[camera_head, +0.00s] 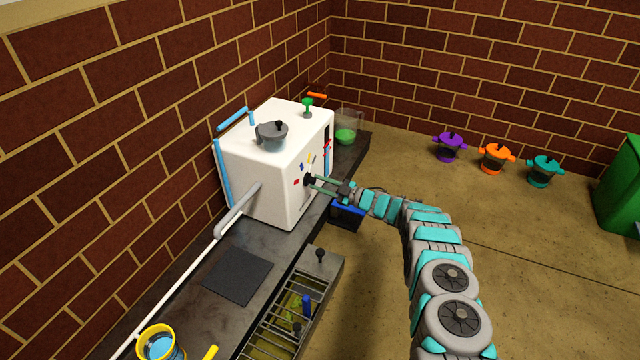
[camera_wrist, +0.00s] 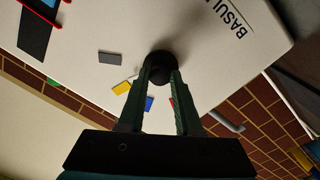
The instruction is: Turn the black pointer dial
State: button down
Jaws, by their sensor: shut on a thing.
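The black pointer dial (camera_head: 309,180) sits on the front face of the white box-shaped machine (camera_head: 262,196). In the wrist view the dial (camera_wrist: 159,66) shows as a dark round knob between the fingertips. My gripper (camera_head: 314,181) reaches it from the right, and its two green fingers are shut on the dial. In the wrist view my gripper (camera_wrist: 160,82) hides part of the dial, and its pointer direction cannot be told. Small coloured marks surround the dial: grey (camera_wrist: 110,58), yellow (camera_wrist: 122,88), blue (camera_wrist: 149,104) and red, the last partly behind a finger.
A grey lidded pot (camera_head: 271,137) and a green knob (camera_head: 308,106) are on top of the machine. A clear container with green contents (camera_head: 345,136) stands behind it.

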jog(key=shift+f+n+g+y+p, duration=0.15)
jog(key=shift+n+p, duration=0.55)
jog(key=shift+n, duration=3.95)
jog(key=shift+r+n+g+y+p, duration=0.2)
jog(key=shift+n+p, duration=0.5)
jog(key=shift+n, duration=3.95)
jog(key=c, duration=0.6)
grip_release()
jog(key=shift+w, duration=0.1)
jog(key=shift+d, duration=0.15)
jog(key=p+v, duration=0.1)
jog(key=v, duration=0.6)
jog(key=shift+d, duration=0.3)
